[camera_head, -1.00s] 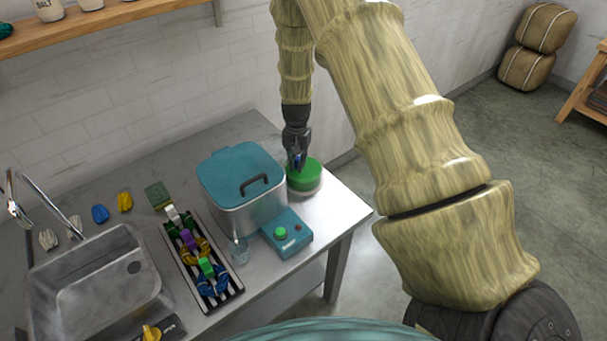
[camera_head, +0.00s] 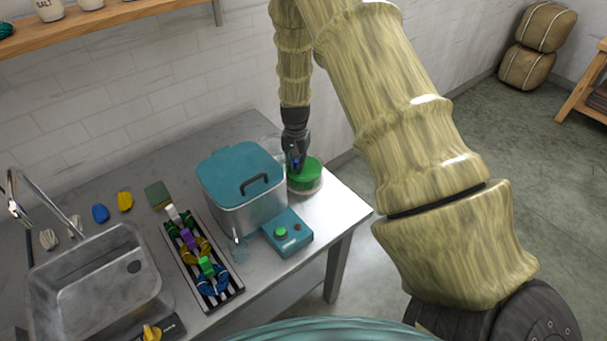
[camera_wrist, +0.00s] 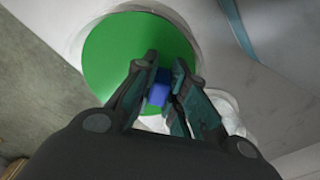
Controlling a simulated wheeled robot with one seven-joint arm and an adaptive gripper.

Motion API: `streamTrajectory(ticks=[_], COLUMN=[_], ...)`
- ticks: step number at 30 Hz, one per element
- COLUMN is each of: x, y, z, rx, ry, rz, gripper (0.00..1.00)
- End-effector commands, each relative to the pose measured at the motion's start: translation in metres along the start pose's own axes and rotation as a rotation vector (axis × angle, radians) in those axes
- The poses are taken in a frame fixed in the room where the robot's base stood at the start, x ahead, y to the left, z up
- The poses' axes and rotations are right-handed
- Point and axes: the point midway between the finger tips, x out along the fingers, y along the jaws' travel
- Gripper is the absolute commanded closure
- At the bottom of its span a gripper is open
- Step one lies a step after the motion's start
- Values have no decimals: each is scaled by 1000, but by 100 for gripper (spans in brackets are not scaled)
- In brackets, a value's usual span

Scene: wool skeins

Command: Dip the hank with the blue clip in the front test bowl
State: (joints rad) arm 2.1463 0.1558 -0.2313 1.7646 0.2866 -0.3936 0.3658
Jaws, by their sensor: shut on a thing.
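My gripper (camera_head: 296,163) is shut on a blue clip (camera_wrist: 160,90), which shows between its fingertips in the wrist view. The clip is a small blue spot in the head view (camera_head: 297,168). The gripper is directly over the front test bowl (camera_head: 304,187), a pale round bowl filled with green that also shows in the wrist view (camera_wrist: 110,55). The hank under the clip is hidden, so I cannot tell how deep it sits in the green.
A metal vat with a teal lid (camera_head: 240,172) stands close to the left of the bowl, with a teal control box (camera_head: 288,236) before it. A rack (camera_head: 222,292) holds clipped hanks. A clear bowl (camera_wrist: 232,112) is beside the green one. The sink (camera_head: 95,285) is far left.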

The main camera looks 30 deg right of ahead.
Motion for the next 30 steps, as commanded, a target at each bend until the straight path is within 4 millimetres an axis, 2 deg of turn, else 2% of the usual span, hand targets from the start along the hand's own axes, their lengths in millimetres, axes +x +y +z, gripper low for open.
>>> streamTrajectory(ticks=[30], x=[-8], y=[0], z=[-14], rx=[0], ry=[0], rz=[0], gripper=[100])
